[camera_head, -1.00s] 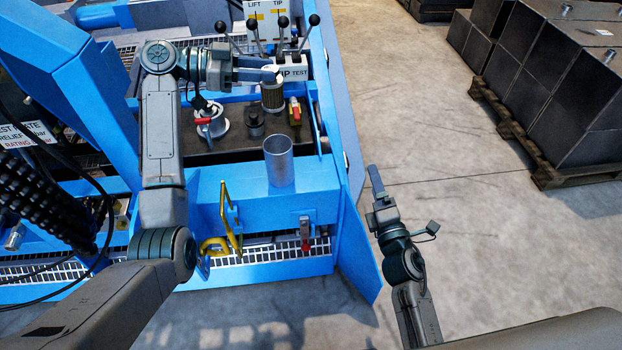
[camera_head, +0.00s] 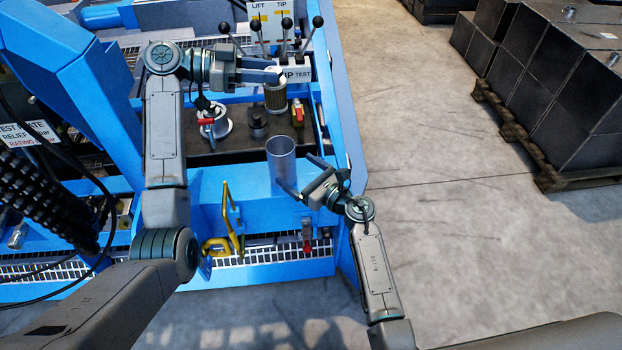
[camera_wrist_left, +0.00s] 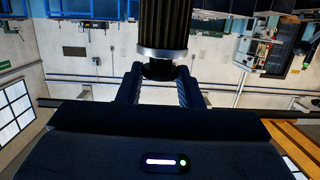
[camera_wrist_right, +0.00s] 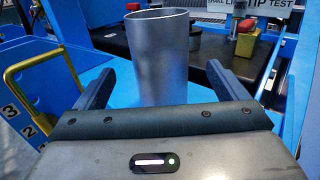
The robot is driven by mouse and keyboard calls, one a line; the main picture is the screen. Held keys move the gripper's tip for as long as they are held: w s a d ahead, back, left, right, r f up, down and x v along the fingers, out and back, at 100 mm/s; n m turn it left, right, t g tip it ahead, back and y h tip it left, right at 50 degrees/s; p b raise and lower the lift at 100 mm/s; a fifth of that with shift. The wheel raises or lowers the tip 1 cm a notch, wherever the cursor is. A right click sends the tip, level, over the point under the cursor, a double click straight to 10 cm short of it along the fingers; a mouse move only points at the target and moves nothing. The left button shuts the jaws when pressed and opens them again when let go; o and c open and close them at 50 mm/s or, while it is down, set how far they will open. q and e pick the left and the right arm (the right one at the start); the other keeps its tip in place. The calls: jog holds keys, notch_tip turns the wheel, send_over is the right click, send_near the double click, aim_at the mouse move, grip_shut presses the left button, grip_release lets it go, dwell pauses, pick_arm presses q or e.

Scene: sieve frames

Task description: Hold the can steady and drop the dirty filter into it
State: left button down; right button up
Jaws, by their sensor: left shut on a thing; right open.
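The dirty filter (camera_head: 275,98), a pleated cylinder with a metal end, hangs below my left gripper (camera_head: 274,76) in the head view. That gripper is shut on its top end, and the filter fills the top middle of the left wrist view (camera_wrist_left: 164,28). The can (camera_head: 281,158), an open grey metal cylinder, stands upright on the blue ledge, nearer than the filter. My right gripper (camera_head: 303,174) is open at the can's near right side. In the right wrist view the can (camera_wrist_right: 160,62) stands between and beyond the spread fingers; no contact shows.
A filter housing with a red handle (camera_head: 213,123) and a dark fitting (camera_head: 257,123) sit in the dark tray behind the can. A yellow handle (camera_head: 231,215) rises left of the can. Levers (camera_head: 286,40) stand behind the filter.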

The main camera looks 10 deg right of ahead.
aim_at(273, 153)
jog(key=x, duration=0.7)
jog(key=shift+w+a, duration=0.15)
jog(key=shift+c, duration=0.2)
jog(key=c, duration=1.1)
jog(key=c, duration=0.6)
jog(key=shift+c, duration=0.2)
